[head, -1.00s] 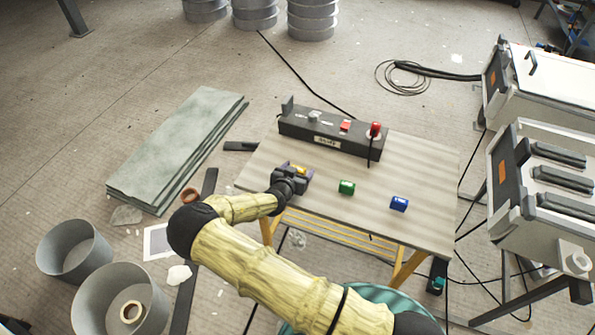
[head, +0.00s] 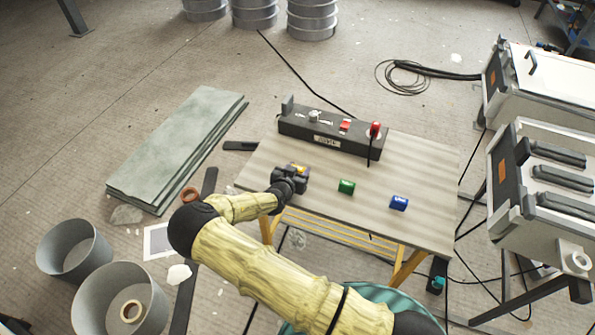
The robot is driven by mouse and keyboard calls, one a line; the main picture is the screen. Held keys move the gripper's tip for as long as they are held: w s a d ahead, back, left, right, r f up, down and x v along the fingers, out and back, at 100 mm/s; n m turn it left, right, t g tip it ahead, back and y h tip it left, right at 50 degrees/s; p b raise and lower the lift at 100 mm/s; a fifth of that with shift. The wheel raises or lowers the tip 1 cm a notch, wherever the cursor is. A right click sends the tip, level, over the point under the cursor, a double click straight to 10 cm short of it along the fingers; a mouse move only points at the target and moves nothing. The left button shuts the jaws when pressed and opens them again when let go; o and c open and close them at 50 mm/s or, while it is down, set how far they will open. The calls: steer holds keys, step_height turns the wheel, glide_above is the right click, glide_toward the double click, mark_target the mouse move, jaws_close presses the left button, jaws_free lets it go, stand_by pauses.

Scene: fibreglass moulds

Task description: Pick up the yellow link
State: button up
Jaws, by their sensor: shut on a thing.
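The yellow link (head: 299,167) shows as a small yellow patch at the far side of my gripper (head: 298,173), near the left end of the table. My gripper is shut on it, and the black fingers and wrist hide most of it. I cannot tell whether the link touches the table top. A green link (head: 346,187) and a blue link (head: 399,203) lie on the table to the right of my gripper, apart from it.
The wooden table (head: 420,165) bears a dark box (head: 330,134) with red parts along its back edge. The table top between the links is clear. Grey boards (head: 180,145) lie on the floor at left, and white cases (head: 550,190) stand at right.

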step_height(320, 180, up, 10)
steer(key=shift+r, duration=0.1)
stand_by(0.5)
